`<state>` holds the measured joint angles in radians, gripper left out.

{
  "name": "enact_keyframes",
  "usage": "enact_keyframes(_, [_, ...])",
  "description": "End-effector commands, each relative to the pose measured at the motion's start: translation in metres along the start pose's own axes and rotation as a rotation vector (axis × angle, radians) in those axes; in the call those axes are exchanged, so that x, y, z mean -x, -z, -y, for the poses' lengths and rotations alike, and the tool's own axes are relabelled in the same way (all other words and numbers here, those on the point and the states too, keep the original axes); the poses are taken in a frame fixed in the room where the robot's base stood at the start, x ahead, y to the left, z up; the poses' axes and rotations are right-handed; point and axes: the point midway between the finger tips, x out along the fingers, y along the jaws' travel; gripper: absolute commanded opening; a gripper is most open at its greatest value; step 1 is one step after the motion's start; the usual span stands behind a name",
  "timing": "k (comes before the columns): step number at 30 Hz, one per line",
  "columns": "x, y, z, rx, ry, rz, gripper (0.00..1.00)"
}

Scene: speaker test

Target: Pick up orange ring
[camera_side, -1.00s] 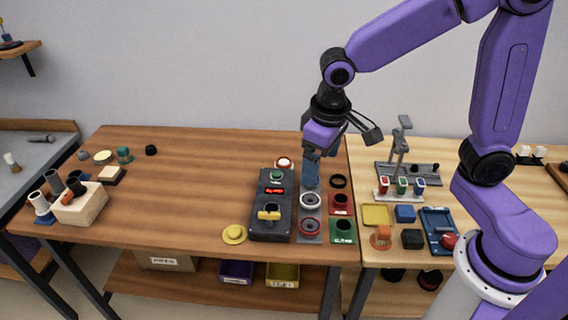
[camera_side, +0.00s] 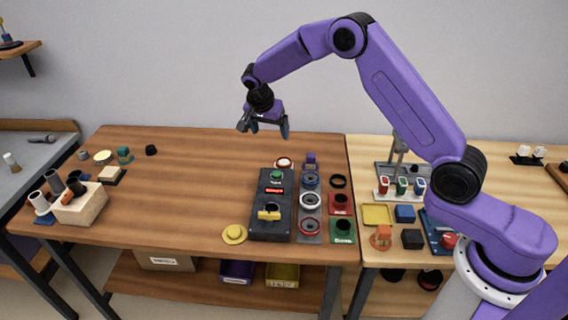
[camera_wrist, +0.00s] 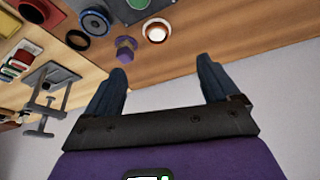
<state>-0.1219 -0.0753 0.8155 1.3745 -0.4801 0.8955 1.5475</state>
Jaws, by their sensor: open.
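My gripper (camera_side: 265,128) is open and empty, raised above the back of the brown table. In the wrist view its two dark blue fingers (camera_wrist: 162,70) are spread with nothing between them. A white disc with an orange-brown rim (camera_side: 284,162) lies at the back of the dark control box; it also shows beyond the fingers in the wrist view (camera_wrist: 157,30). A small orange piece (camera_side: 67,199) sits at the wooden block on the left. Another orange piece (camera_side: 381,237) stands on the right table. I cannot tell for certain which one is the orange ring.
The dark control box (camera_side: 257,228) has a yellow handle. Beside it a grey strip (camera_side: 311,238) holds blue, white and red rings. A purple piece (camera_side: 310,159) stands behind the strip. A yellow hat-shaped piece (camera_side: 234,234) lies in front. The table's middle left is clear.

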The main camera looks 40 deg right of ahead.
Motion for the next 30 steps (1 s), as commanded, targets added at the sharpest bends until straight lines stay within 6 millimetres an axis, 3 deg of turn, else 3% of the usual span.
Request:
enact_keyframes(7, [-0.023, 0.006, 0.0, -0.045, -0.009, -0.008, 0.88])
enact_keyframes(21, [-0.109, 0.007, -0.002, -0.042, -0.009, -0.006, 0.88])
enact_keyframes(30, [-0.132, 0.008, -0.002, -0.043, -0.006, -0.007, 0.88])
